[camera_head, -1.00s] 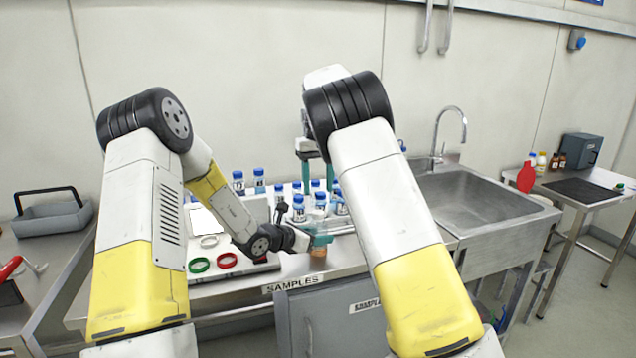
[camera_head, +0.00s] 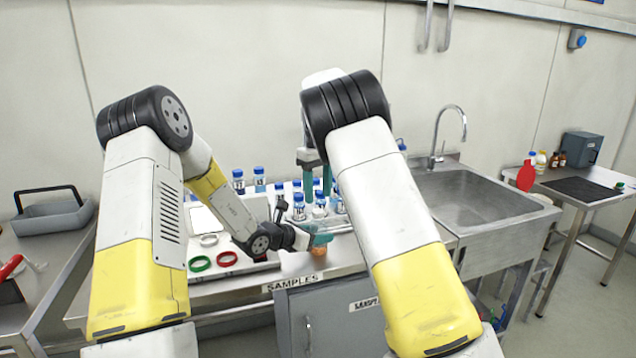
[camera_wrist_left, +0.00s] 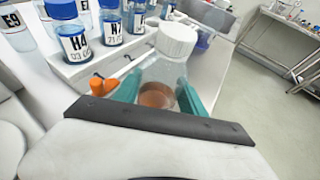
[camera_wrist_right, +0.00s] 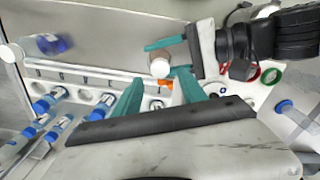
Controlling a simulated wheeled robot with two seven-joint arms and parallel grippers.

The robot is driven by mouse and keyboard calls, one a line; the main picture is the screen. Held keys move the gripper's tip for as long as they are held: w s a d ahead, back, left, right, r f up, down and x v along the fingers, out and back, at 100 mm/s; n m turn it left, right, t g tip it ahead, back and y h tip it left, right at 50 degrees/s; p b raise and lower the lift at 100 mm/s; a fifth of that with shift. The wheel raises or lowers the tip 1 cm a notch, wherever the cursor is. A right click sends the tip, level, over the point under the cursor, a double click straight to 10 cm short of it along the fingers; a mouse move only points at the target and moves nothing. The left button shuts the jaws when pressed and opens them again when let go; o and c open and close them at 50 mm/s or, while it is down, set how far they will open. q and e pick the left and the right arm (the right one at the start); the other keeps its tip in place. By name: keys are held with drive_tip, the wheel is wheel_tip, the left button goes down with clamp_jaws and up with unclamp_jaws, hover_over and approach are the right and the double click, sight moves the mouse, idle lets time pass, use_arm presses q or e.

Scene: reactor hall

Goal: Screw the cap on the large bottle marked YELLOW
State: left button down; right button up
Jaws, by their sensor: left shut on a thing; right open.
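My left gripper (camera_head: 318,238) is shut around the body of a clear bottle (camera_wrist_left: 158,78) with brownish-orange liquid low inside. The bottle is roughly upright at the bench's front edge. A white cap (camera_wrist_left: 177,40) sits on its neck; whether it is tight cannot be told. The cap also shows from above in the right wrist view (camera_wrist_right: 159,67). No YELLOW marking is readable. My right gripper (camera_head: 316,170) is open and empty, pointing down above the bottle; its fingers (camera_wrist_right: 160,78) appear on either side of the cap in its wrist view, apart from it.
A white rack (camera_wrist_left: 110,62) with several blue-capped sample bottles (camera_head: 299,203) stands just behind. A small orange object (camera_wrist_left: 102,86) lies beside the bottle. Green (camera_head: 200,263) and red (camera_head: 227,258) rings lie to the left. A sink (camera_head: 470,200) is at right.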

sight(318, 210)
drive_tip(key=shift+f, duration=2.55)
clamp_jaws()
drive_tip(key=m, duration=0.4)
drive_tip(key=shift+m, duration=0.4)
drive_tip(key=m, duration=0.3)
drive_tip(key=shift+m, duration=0.3)
drive_tip(key=shift+o, duration=0.8)
unclamp_jaws()
wheel_tip(318, 210, up, 12)
